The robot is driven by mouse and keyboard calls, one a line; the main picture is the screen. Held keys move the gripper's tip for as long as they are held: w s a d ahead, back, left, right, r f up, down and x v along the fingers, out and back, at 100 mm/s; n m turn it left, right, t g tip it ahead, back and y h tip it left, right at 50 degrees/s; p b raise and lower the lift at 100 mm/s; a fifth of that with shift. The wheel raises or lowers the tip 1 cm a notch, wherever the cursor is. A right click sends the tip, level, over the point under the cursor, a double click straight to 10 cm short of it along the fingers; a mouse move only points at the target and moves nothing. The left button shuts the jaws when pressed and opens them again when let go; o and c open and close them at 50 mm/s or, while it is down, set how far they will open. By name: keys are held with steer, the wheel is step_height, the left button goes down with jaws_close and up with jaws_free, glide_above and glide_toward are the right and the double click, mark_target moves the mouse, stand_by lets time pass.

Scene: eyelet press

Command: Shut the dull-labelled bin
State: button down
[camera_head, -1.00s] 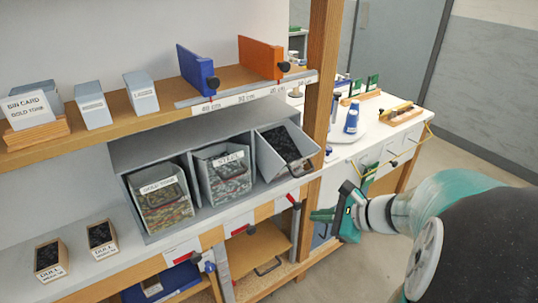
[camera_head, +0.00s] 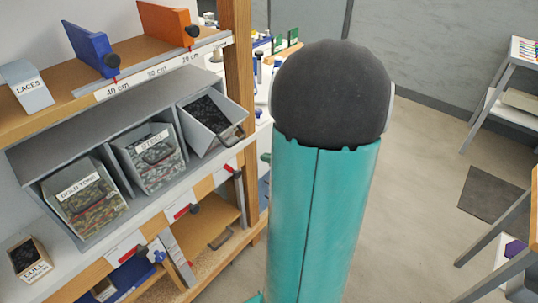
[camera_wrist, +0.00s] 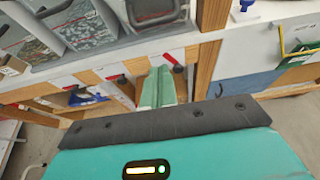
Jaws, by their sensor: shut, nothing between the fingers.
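Three grey bins sit in a rack on the shelf in the head view. The gold-tone bin (camera_head: 85,200) and the steel bin (camera_head: 150,158) hold mottled pieces. The right-hand bin (camera_head: 212,120) is tilted out, open at the top, with dark pieces inside; its label cannot be read. Its dark handle shows at the top of the wrist view, on the bin's grey front (camera_wrist: 155,14). My gripper (camera_wrist: 160,74) shows as two green fingers together, empty, below the bins in the wrist view. In the head view my arm hides it.
A small box marked dull (camera_head: 28,260) stands at the shelf's lower left. Blue (camera_head: 90,48) and orange (camera_head: 168,28) dividers stand on the upper shelf. A wooden post (camera_head: 236,95) rises right of the rack. Open floor (camera_head: 420,200) lies to the right.

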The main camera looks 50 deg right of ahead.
steer(key=w, duration=0.9)
steer(key=shift+w+f, duration=0.15)
steer(key=shift+f, duration=0.3)
steer(key=shift+a, duration=0.1)
steer(key=shift+w+r+g, duration=0.3)
steer(key=shift+r, duration=0.1)
